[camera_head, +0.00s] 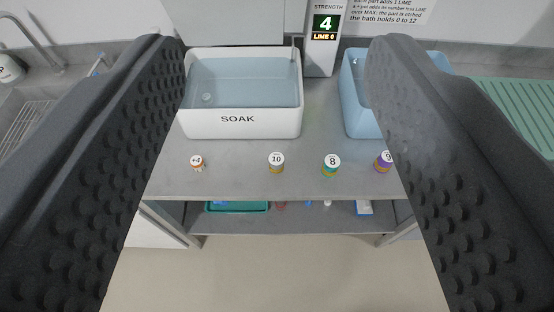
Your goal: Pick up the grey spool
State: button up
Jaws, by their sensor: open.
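My gripper (278,60) is open, with its two dark studded fingers at the left and right and nothing between them touching. Beyond and below it, small white-topped pieces stand in a row on the grey counter. The piece marked 10 (276,163) has a greyish and yellow side; I cannot tell for sure that it is the grey spool. The piece marked 8 (331,165) is teal and yellow. The piece marked 9 (383,162) is purple and partly hidden by the right finger. The piece marked +4 (197,163) has an orange-red side.
A white SOAK tub (238,121) with bluish liquid stands behind the row. A light-blue tub (361,122) is partly behind the right finger. A display (325,24) reads strength 4, lime 0. A lower shelf (290,218) holds a green tray (236,209). The counter's front edge is clear.

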aim_at(276, 159)
jog(key=z, duration=1.2)
jog(key=k, duration=1.15)
jog(key=u, duration=1.15)
jog(key=i, duration=1.65)
